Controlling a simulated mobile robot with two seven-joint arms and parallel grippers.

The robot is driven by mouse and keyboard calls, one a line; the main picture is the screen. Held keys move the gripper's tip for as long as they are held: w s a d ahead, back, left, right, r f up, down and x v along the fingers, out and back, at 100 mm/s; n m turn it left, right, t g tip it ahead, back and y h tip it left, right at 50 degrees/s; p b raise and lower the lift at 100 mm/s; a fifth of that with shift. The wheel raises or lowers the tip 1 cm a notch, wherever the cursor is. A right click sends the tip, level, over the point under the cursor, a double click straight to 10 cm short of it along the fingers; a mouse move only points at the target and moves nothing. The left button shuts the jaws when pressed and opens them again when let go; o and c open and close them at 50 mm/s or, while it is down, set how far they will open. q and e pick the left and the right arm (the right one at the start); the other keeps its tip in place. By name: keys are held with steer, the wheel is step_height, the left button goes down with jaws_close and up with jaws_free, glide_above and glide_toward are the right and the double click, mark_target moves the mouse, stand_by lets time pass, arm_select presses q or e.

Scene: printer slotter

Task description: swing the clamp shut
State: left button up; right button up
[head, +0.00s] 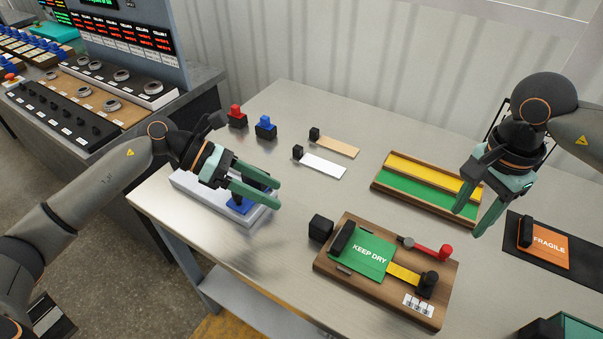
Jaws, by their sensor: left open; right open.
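The clamp (428,247) is a red arm with a red knob at its right end and a grey pivot at its left end. It sits on the back part of a wooden board (345,278), pointing right, beside the green KEEP DRY plate (367,256) and not across it. A black block stands on the plate's left end. My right gripper (468,222) is open and empty, above and to the right of the red knob. My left gripper (279,195) is open over a white tray (205,200) with a blue piece (240,206), partly hiding both.
The board also carries a yellow slide (403,273) with a black knob. A black cube (321,228) stands left of the board. A yellow-and-green tray (412,185) lies behind it. An orange FRAGILE plate (552,247) lies on a dark mat at right. The table between trays is bare.

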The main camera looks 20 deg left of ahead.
arm_select(q)
steer(key=d+r+m+g, duration=0.3)
steer(key=d+m+g, duration=0.15)
steer(key=d, duration=1.15)
steer(key=m+t+y, duration=0.2)
steer(key=m+y, duration=0.3)
steer(key=y, duration=0.2)
glide_toward(322, 222)
steer(key=shift+g, duration=0.25)
steer(key=x, duration=1)
steer(key=shift+w+f, duration=0.15)
steer(key=shift+f, duration=0.05)
steer(key=shift+c, duration=0.2)
jaws_close()
